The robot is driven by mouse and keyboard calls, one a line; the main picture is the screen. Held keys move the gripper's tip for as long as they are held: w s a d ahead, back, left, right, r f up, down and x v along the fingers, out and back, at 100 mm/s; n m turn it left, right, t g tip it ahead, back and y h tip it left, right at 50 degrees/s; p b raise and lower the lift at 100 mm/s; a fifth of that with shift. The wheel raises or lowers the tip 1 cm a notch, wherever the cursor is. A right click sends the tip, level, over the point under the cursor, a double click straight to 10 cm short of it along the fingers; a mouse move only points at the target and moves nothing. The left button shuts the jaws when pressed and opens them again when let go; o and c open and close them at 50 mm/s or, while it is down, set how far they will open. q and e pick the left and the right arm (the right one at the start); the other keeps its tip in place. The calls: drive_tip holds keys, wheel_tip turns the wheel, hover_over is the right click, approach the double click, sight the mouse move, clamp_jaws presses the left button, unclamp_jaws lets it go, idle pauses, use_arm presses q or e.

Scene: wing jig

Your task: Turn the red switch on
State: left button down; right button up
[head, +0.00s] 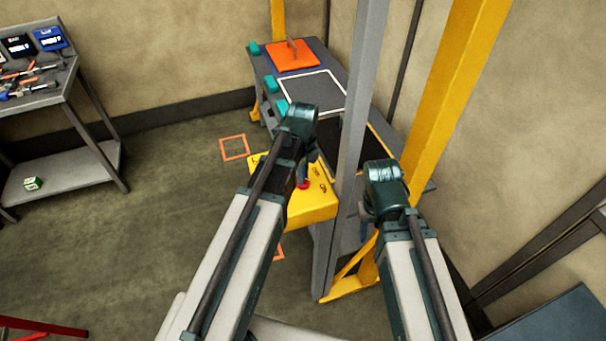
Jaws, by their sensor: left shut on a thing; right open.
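The red switch (304,186) sits on top of a yellow box (312,211) that has dark markings beside the switch. My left gripper (303,176) points down at the switch, shut on it; the fingers and wrist cover part of the switch. Whether the switch is turned cannot be told from here. My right gripper (364,228) is to the right, beyond the grey post, apart from the box; its fingers are mostly hidden by my own wrist. It holds nothing that I can see.
A grey post (357,120) and a yellow beam (455,70) rise close to my arms. Behind the box is a bench (335,75) with an orange plate (291,54) and teal blocks. A tool table (45,85) stands at the left. The floor between is mostly clear.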

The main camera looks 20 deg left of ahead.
use_arm(q)
drive_tip(key=c, duration=0.9)
unclamp_jaws()
drive_tip(key=shift+r, duration=0.1)
wheel_tip(320, 180, up, 14)
drive_tip(key=p, duration=1.4)
drive_tip(key=shift+f, duration=0.2)
